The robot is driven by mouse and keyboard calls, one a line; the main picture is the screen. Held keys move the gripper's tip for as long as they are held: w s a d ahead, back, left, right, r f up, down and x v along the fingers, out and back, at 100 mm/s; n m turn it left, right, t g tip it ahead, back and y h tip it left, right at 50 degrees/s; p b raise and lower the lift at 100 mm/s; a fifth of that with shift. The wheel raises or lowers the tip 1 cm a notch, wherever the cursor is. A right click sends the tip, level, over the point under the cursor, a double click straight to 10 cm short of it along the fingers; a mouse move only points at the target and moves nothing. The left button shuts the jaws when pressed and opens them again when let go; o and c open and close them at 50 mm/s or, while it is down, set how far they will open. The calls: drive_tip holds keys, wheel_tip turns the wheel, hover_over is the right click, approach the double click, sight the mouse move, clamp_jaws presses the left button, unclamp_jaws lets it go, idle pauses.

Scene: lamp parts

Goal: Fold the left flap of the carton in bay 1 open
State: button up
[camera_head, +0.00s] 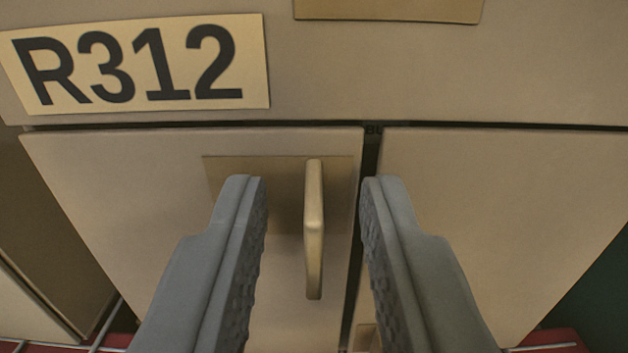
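The carton (560,65) fills most of the view, with a label reading R312 (140,65) at its upper left. Below the label are two flaps side by side, the left flap (110,190) and the right flap (510,200), both closed, with a narrow dark gap between them. An upright tan handle (314,235) stands out from a flat plate near the left flap's right edge. My gripper (312,185) is open, one finger on each side of the handle with space on both sides. The fingers hide part of both flaps.
A tan plate (390,8) shows at the top edge. Another brown box face (45,230) stands at the left. Red shelf parts (550,342) show at the bottom right, and a dark green area (600,290) lies at the right edge.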

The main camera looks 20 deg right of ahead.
clamp_jaws()
idle(1.5)
